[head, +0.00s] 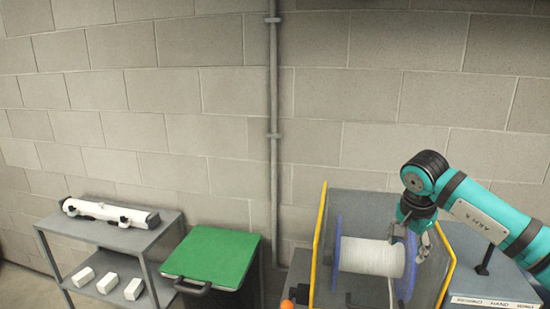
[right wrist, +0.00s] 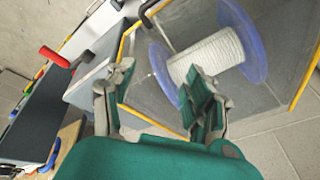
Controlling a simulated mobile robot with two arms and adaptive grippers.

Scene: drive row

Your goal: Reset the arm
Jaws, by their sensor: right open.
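My right arm (head: 485,215), teal with dark joints, reaches in from the right in the head view. Its gripper (head: 421,243) points down by the right blue flange of a spool wound with white cord (head: 370,258). Whether the gripper touches the flange cannot be told. My left gripper is not in view.
The spool sits in a grey stand with yellow edges (head: 317,245). A green-lidded bin (head: 212,252) and a grey shelf (head: 100,233) with white items stand left. A labelled grey box (head: 490,285) is at right. A red-handled tool (right wrist: 54,57) shows in the wrist view.

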